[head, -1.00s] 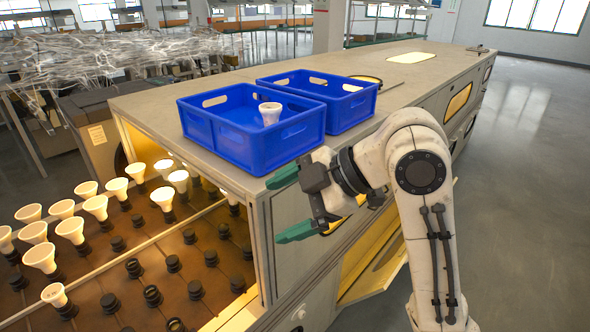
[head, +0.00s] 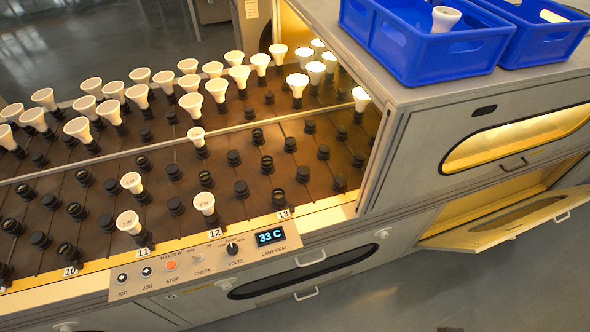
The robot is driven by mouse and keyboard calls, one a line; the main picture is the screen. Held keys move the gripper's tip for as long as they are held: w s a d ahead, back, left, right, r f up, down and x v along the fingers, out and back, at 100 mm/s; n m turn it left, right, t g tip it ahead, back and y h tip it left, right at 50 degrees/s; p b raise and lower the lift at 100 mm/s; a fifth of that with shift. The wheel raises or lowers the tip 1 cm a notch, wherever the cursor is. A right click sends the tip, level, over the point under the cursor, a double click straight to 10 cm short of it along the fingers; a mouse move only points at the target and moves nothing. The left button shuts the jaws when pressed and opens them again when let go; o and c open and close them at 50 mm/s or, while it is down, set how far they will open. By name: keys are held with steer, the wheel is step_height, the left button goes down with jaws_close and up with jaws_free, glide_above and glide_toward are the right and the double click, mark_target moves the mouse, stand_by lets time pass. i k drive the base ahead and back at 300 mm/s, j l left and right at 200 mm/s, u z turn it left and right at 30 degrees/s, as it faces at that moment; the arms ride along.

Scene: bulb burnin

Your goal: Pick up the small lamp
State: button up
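Several white cone-shaped lamps stand in black sockets on the brown rack (head: 225,178). Near the front edge are a lamp (head: 131,183) with a small round face, a lamp (head: 128,222) behind the number 11, and a lamp (head: 205,204) behind the number 12. Another lamp (head: 196,138) stands alone farther back. The one left of centre looks smallest, but I cannot tell for certain which is the small lamp. My gripper is out of view.
A blue crate (head: 400,62) holding one lamp (head: 445,18) and a second blue crate (head: 545,42) stand on the cabinet top. A control panel (head: 205,262) reads 33 C. Many front sockets are empty. A lower hatch (head: 500,225) hangs open at right.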

mark_target(128, 221)
steer(key=i+l+u, duration=0.1)
steer(key=i+u, duration=0.25)
steer(key=u, duration=0.15)
steer(key=i+l+u, duration=0.2)
steer(key=u, duration=0.25)
steer(key=i+l+u, duration=0.5)
steer(key=k+j, duration=0.1)
